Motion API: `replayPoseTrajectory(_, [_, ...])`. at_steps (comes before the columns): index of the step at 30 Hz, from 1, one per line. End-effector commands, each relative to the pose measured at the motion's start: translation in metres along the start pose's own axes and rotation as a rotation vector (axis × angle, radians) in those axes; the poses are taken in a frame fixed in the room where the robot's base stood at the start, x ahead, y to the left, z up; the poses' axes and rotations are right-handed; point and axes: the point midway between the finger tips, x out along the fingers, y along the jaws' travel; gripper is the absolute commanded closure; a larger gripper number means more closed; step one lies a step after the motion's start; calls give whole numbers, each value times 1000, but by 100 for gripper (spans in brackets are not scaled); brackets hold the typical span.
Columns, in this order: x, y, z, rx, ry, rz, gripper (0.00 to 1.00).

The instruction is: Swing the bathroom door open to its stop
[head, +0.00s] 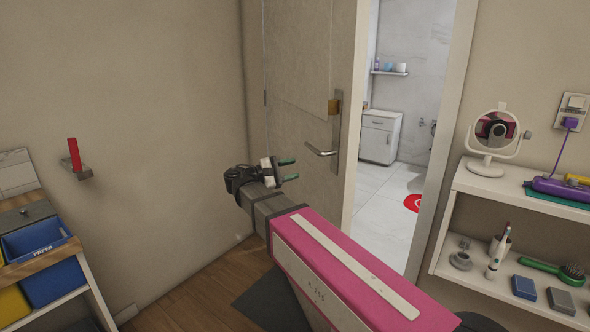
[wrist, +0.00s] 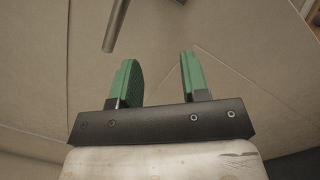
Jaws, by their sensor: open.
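The bathroom door (head: 298,60) is a grey panel that stands partly open, with a gap at its right edge through which the bathroom shows. Its metal lever handle (head: 322,151) sits near that right edge. My gripper (head: 288,169) is open and empty, to the left of the handle and a little lower in the picture, apart from it. In the wrist view the two green fingers (wrist: 158,75) are spread with nothing between them. A grey metal bar (wrist: 116,26), probably the lever, shows beyond the left finger.
A white shelf unit (head: 560,193) with a round mirror (head: 495,143) and small items stands right of the doorway. A rack with blue and yellow bins (head: 55,277) is at the left. A red round thing (head: 412,203) lies on the bathroom floor.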

Motion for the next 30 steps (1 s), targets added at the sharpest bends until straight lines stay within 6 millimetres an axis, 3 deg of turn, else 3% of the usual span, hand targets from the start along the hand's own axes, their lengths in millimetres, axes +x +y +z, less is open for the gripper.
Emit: replayPoseTrajectory(30, [-57, -6, 11, 0, 0, 0, 58])
